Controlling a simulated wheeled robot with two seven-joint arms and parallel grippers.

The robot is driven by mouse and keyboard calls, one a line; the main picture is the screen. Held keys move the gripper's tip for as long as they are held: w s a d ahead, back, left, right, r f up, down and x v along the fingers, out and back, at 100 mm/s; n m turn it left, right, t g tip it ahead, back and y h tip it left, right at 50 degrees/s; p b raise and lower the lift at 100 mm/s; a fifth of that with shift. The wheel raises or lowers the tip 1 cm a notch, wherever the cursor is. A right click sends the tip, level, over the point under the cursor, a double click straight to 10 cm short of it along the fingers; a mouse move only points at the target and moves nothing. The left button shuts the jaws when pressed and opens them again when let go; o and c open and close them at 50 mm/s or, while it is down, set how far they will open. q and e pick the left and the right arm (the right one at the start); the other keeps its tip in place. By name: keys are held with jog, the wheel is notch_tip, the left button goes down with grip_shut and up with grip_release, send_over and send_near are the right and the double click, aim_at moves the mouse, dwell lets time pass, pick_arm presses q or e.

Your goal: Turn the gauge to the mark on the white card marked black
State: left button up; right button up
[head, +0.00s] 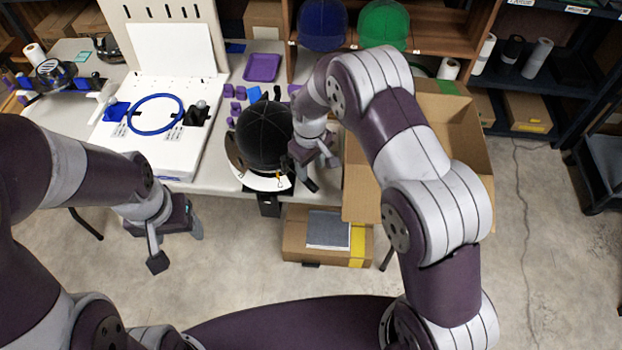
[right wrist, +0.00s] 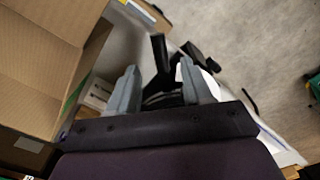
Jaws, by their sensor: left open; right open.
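A black cap (head: 264,135) sits on a holder at the front edge of the table. A curved white card (head: 262,182) with small dark marks lies below its front. I cannot read the card's words or make out the gauge's pointer clearly. My right gripper (head: 319,173) is open just right of the cap and card. In the right wrist view, black bar-like parts (right wrist: 158,48) lie between and beyond the open fingers (right wrist: 159,68); I cannot tell whether they touch. My left gripper (head: 177,246) is open and empty, low in front of the table.
A white board with a blue hoop (head: 157,132) lies left on the table. Purple blocks and a purple tray (head: 262,67) are behind the cap. An open cardboard box (head: 466,150) stands close to the right arm. Blue and green caps (head: 384,25) sit on the shelf.

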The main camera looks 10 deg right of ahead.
aim_at(311, 183)
notch_tip(311, 183, down, 8)
jog(key=shift+w+r, duration=0.1)
jog(key=shift+r, duration=0.15)
grip_shut()
